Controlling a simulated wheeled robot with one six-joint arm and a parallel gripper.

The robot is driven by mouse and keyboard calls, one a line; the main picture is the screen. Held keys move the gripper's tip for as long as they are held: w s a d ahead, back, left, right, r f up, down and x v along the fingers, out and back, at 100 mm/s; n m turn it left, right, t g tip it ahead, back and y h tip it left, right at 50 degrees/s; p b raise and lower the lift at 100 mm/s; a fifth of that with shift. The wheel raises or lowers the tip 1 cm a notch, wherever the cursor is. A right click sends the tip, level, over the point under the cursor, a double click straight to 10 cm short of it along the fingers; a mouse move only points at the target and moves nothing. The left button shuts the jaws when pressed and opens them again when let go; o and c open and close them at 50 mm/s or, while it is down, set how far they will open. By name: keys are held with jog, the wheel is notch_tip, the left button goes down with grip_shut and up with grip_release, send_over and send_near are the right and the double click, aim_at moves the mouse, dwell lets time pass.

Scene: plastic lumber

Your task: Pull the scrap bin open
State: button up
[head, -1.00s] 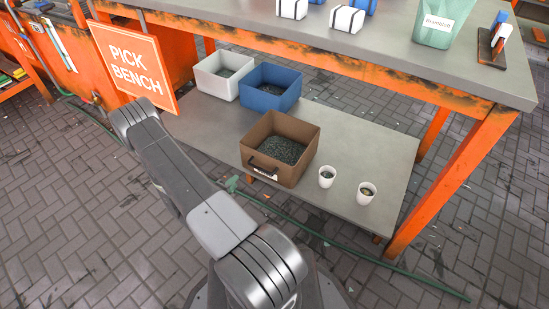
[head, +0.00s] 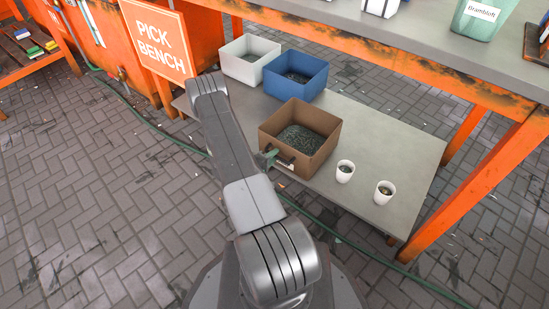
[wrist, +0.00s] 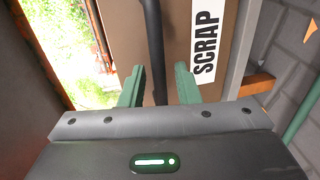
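The brown scrap bin (head: 321,150) sits on the lower shelf of the bench, filled with dark bits. In the wrist view its brown front (wrist: 176,30) carries a white SCRAP label (wrist: 206,42). A black bar handle (wrist: 153,45) runs along that front. My gripper (wrist: 159,88) is open, with its green fingers on either side of the handle. No finger is seen closed on the bar. In the head view my gripper (head: 268,157) is at the bin's front, partly hidden by my arm.
A white bin (head: 240,67) and a blue bin (head: 282,85) stand behind on the shelf (head: 400,150). Two white cups (head: 345,175) stand right of the scrap bin. The bench top (head: 440,62) overhangs behind.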

jog(key=shift+w+d+f, duration=0.1)
jog(key=shift+w+d, duration=0.25)
jog(key=shift+w, duration=0.15)
grip_shut()
jog(key=f+v, duration=0.2)
jog(key=v, duration=0.8)
jog(key=f+b+v, duration=0.1)
jog(key=f+v, duration=0.1)
jog(key=v, duration=0.8)
jog(key=shift+v, duration=0.8)
jog(key=shift+f, duration=0.25)
